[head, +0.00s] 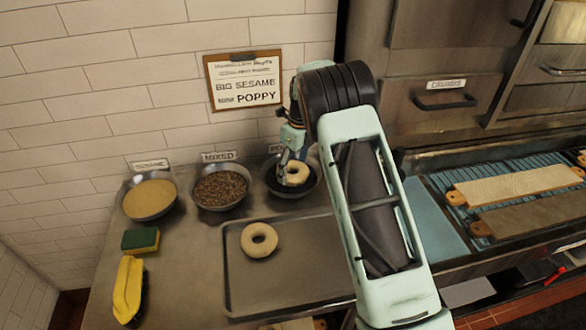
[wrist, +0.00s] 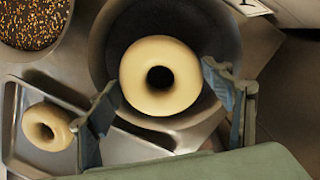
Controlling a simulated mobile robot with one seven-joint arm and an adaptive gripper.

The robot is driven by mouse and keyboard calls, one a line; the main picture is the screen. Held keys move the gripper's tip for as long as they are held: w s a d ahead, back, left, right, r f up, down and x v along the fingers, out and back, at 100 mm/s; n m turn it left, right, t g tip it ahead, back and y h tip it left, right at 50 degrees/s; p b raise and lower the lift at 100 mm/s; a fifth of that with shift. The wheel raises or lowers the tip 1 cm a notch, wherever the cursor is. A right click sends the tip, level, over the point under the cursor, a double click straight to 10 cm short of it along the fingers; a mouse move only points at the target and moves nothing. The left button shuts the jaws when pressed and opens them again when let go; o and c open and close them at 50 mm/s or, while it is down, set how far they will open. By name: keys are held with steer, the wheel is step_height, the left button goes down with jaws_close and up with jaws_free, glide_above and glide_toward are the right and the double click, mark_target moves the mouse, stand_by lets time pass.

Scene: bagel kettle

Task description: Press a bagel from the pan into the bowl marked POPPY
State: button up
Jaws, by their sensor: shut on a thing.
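My gripper (head: 287,168) is shut on a pale bagel (head: 299,176), low at the bowl marked POPPY (head: 311,193). The label behind this bowl is partly hidden by my gripper; only its first letters show. In the wrist view the bagel (wrist: 134,77) lies flat between my two fingers (wrist: 160,85), over the dark inside of the bowl (wrist: 215,28). I cannot tell whether it touches the seeds. The pan (head: 236,292) stands in front of the bowls with another bagel (head: 246,241) on it. That bagel also shows in the wrist view (wrist: 62,134).
The SESAME bowl (head: 150,200) and MIXED bowl (head: 220,190) stand to the left. A sponge (head: 140,239) and a yellow object (head: 128,288) lie at the counter's left. A clipboard (head: 243,80) hangs on the wall. Boards (head: 515,184) lie at the right.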

step_height(320, 180, up, 9)
steer(key=p, duration=0.5)
stand_by(0.3)
steer(key=shift+s+f, duration=0.1)
stand_by(0.4)
